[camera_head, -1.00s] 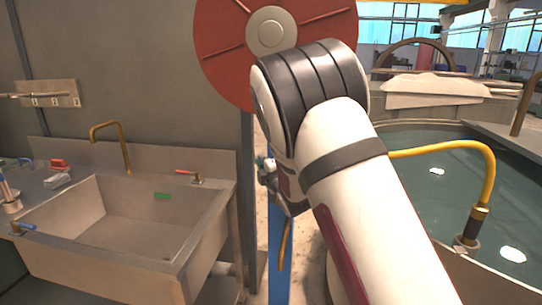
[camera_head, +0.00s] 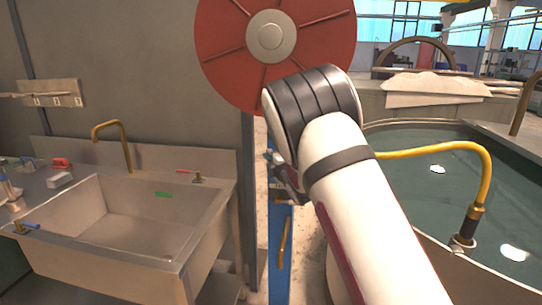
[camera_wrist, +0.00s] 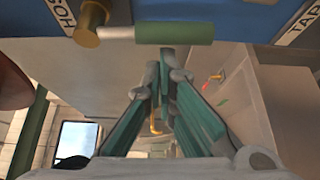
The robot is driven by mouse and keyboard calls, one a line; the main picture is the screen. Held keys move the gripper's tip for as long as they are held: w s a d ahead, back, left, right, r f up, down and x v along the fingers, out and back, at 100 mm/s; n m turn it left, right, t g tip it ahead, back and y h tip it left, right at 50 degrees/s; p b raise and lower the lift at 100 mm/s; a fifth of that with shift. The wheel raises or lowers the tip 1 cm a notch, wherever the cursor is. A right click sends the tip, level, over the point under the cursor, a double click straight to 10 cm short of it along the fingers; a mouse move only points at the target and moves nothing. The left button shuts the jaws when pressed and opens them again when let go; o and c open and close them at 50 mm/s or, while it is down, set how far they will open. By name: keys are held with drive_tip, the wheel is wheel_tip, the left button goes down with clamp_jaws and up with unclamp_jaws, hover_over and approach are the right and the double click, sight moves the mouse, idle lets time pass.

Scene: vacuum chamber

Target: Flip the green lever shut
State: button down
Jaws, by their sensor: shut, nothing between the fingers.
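The green lever (camera_wrist: 174,32) shows at the top of the wrist view as a green cylindrical grip on a brass pivot (camera_wrist: 90,22). It lies level across a blue panel (camera_wrist: 235,20), between a partly cut-off label starting "HOS" on the left and a "TAP" label on the right. My gripper (camera_wrist: 164,66) is shut and empty, its tips just below the grip in the picture; I cannot tell whether they touch it. In the head view my gripper (camera_head: 287,180) is beside the narrow blue post (camera_head: 279,262), largely hidden by my arm, and I cannot make out the lever there.
A steel sink (camera_head: 120,262) with a brass faucet (camera_head: 110,128), a red-handled valve (camera_head: 190,174) and a small green item (camera_head: 163,195) is at left. A red disc (camera_head: 228,40) is above. A water tank (camera_head: 400,165) with a yellow hose (camera_head: 440,147) is at right.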

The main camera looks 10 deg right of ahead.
drive_tip(key=shift+s+d+n+g+p, duration=0.2)
drive_tip(key=shift+d+n+g+p, duration=0.15)
drive_tip(key=shift+d+n+g, duration=0.25)
idle(0.3)
drive_tip(key=s+d+r+n+g+h+p, duration=0.2)
drive_tip(key=d+r+n+g+h+p, duration=0.1)
drive_tip(key=n, duration=0.5)
drive_tip(key=shift+s+d+r+g+h+p, duration=0.35)
drive_tip(key=shift+d+g+h+p, duration=0.35)
drive_tip(key=shift+d+h+p, duration=0.7)
drive_tip(key=shift+w+d+r+y+b, duration=0.1)
drive_tip(key=shift+d+r+y+b, duration=0.05)
drive_tip(key=shift+d+y+b, duration=0.15)
